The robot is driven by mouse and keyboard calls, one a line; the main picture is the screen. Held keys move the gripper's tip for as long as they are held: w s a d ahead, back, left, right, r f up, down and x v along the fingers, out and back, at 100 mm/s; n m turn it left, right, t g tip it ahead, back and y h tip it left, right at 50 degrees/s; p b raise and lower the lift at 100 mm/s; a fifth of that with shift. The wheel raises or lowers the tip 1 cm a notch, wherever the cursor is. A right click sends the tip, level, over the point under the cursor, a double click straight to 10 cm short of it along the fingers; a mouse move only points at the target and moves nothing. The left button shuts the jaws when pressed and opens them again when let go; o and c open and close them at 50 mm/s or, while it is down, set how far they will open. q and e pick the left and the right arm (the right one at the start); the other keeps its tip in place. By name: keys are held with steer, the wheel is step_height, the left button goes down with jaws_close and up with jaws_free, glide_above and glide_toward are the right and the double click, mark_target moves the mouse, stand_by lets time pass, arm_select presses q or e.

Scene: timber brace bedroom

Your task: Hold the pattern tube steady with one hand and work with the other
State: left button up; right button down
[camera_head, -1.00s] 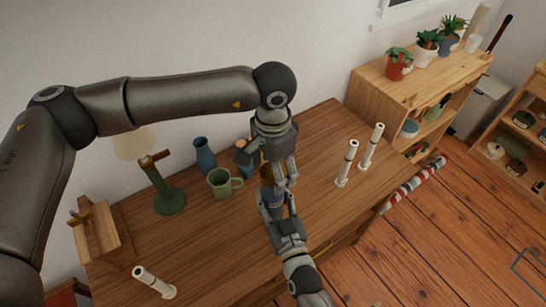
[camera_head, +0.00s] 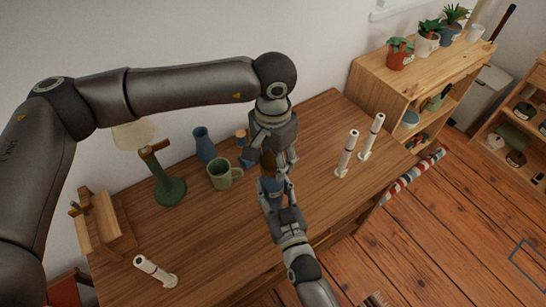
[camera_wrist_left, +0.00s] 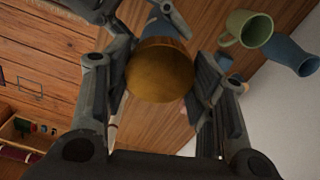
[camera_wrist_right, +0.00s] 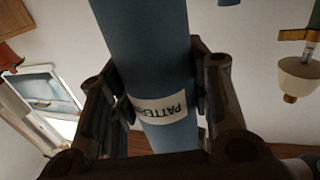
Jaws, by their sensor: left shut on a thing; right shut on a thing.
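The blue pattern tube (camera_wrist_right: 155,60) fills the middle of the right wrist view, with a white printed label around it. My right gripper (camera_head: 271,190) is shut on the tube's body from the front side. My left gripper (camera_head: 272,166) reaches down from above, right over the right one. It is shut on a round, brass-brown cap (camera_wrist_left: 160,70) at the tube's upper end, which also shows as a brown piece in the head view (camera_head: 268,159).
On the wooden desk (camera_head: 215,235) stand a green mug (camera_head: 222,176), a blue vase (camera_head: 204,145) and a green lamp (camera_head: 168,190) left of my grippers. A shelf with plants (camera_head: 400,75) is beyond the desk's right end.

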arm_select(q)
steer(key=n, duration=0.3)
steer(key=shift+n, duration=0.3)
steer(key=n, duration=1.8)
steer(key=shift+n, duration=0.3)
steer(key=n, duration=0.6)
steer(key=shift+n, duration=0.4)
steer(key=n, duration=0.7)
steer(key=shift+r, duration=0.1)
steer(key=n, duration=1.5)
